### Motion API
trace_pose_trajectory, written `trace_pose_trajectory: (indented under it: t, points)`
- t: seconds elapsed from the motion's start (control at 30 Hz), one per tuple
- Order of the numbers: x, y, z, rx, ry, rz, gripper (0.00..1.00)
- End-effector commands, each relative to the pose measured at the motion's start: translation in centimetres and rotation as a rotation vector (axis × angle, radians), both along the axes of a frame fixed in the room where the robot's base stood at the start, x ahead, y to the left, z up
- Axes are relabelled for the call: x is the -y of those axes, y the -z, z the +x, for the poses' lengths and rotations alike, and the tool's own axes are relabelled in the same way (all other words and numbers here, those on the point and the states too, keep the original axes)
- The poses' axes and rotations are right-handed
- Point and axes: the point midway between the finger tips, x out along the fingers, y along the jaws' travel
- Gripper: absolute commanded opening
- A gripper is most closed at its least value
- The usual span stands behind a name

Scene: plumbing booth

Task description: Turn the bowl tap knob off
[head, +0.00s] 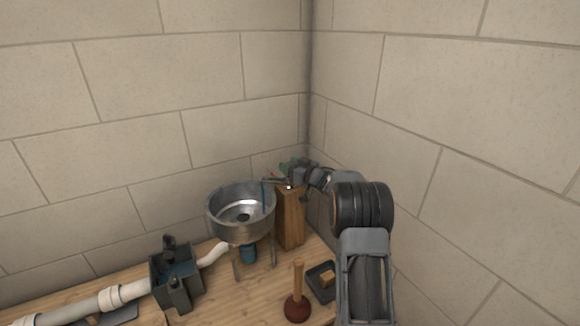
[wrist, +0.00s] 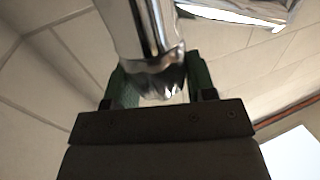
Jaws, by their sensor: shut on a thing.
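The steel bowl (head: 240,229) stands on thin legs on the wooden bench at the back. A tap spout (head: 271,181) reaches over its right rim, and a thin blue stream (head: 264,197) runs down into it. My gripper (head: 292,172) is at the tap, above a wooden post. In the wrist view, its green fingers stand on both sides of a chrome tap knob (wrist: 160,80), shut on it. In the head view the knob is too small and covered to make out, and how far it is turned cannot be told.
The wooden post (head: 290,220) stands right of the bowl, close to the corner walls. A dark box (head: 176,277) with white pipe (head: 85,306) is at left.

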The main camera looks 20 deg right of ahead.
Motion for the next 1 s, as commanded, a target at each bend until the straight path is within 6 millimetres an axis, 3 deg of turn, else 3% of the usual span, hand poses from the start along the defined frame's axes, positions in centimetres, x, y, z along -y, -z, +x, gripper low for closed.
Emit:
trace_pose_trajectory:
  t: [1.0]
  points:
    - [-0.11, 0.36, -0.03, 0.001, 0.491, 0.003, 0.27]
